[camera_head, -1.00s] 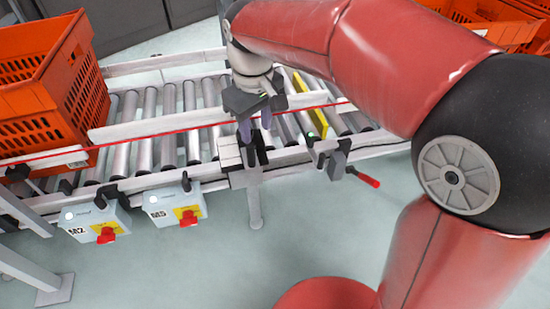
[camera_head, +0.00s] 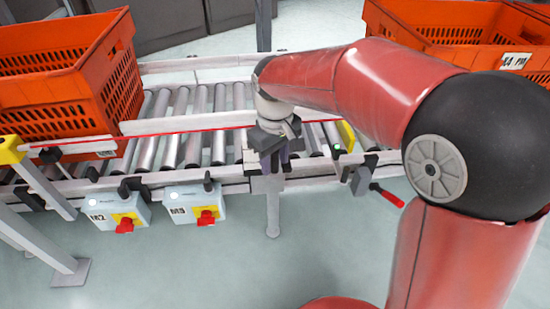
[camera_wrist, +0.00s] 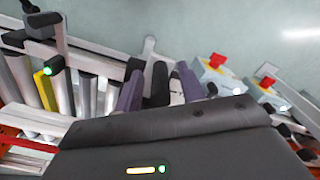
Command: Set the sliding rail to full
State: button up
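The sliding rail (camera_head: 190,122) is a long white bar lying along the roller conveyor, above a thin red line. My gripper (camera_head: 274,166) is over the conveyor's near edge, pointing down, to the right of the rail's visible part. In the wrist view, the two purple fingers of my gripper (camera_wrist: 158,88) are spread. A black upright handle (camera_wrist: 160,82) stands between them, with visible gaps on both sides. Whether the handle joins the rail is hidden by my gripper in the head view.
A red-handled crank (camera_head: 386,195) sticks out right of my gripper, near a yellow plate (camera_head: 346,134). Two control boxes with red knobs, the M2 box (camera_head: 117,209) and another (camera_head: 197,203), hang at the near edge. Orange totes stand at left (camera_head: 70,85) and right (camera_head: 430,28).

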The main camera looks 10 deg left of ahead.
jog(key=shift+c, duration=0.3)
grip_shut()
jog(key=shift+s+d, duration=0.3)
jog(key=shift+s, duration=0.6)
jog(key=shift+s+d, duration=0.3)
jog(key=shift+s, duration=0.55)
jog(key=shift+s+d, duration=0.3)
jog(key=shift+s, duration=0.6)
jog(key=shift+o, duration=0.3)
grip_release()
